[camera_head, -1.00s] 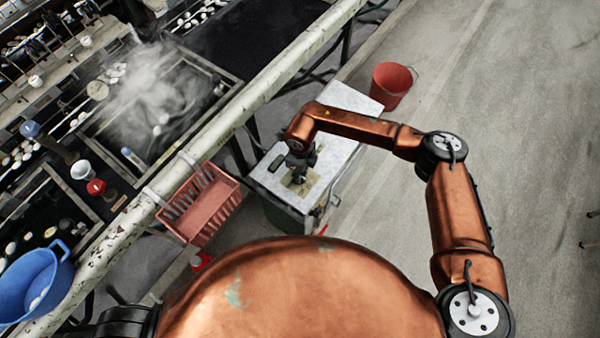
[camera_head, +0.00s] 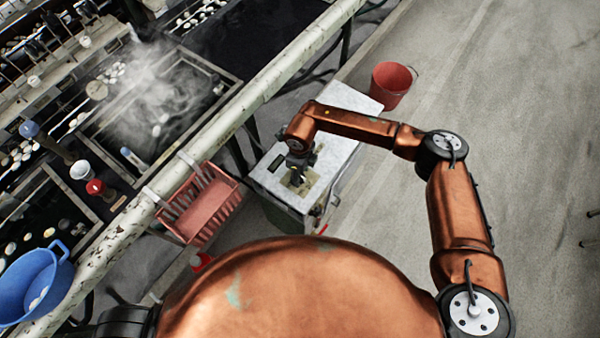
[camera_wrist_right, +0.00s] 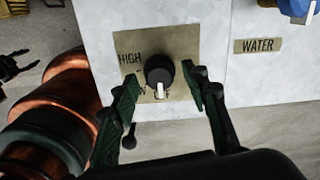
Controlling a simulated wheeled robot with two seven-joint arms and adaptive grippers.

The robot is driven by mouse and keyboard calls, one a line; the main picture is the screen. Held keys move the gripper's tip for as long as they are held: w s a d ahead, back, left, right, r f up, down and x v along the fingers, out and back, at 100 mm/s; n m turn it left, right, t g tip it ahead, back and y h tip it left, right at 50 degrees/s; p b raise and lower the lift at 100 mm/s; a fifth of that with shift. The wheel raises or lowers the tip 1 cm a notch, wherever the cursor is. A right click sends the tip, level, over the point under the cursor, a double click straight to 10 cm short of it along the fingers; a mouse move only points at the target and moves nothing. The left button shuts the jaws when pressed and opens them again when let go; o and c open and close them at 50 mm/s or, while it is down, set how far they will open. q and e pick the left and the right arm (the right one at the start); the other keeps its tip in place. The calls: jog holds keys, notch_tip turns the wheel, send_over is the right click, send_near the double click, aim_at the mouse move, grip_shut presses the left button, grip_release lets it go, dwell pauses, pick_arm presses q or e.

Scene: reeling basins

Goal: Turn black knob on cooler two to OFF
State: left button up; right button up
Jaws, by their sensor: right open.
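A black knob (camera_wrist_right: 159,70) with a white pointer sits on a tan plate (camera_wrist_right: 183,48) in the right wrist view. HIGH shows at the plate's left, with a partly hidden word below it. The pointer points down in the picture. My right gripper (camera_wrist_right: 160,80) is open, its fingers on either side of the knob, with a visible gap at least on the right. In the head view, my right gripper (camera_head: 299,178) is over the pale-topped cooler (camera_head: 345,100) and hides the knob. My left gripper is not visible in the head view.
A WATER label (camera_wrist_right: 258,45) and a blue-and-white fitting (camera_wrist_right: 298,8) are right of the plate. A red bucket (camera_head: 391,84) stands behind the cooler. A red basket (camera_head: 207,207) hangs on the pale rail (camera_head: 240,107) to the left. The floor at right is largely clear.

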jog(key=shift+r, duration=0.15)
notch_tip(320, 180, up, 12)
dwell(0.4)
jog(key=shift+f, duration=0.2)
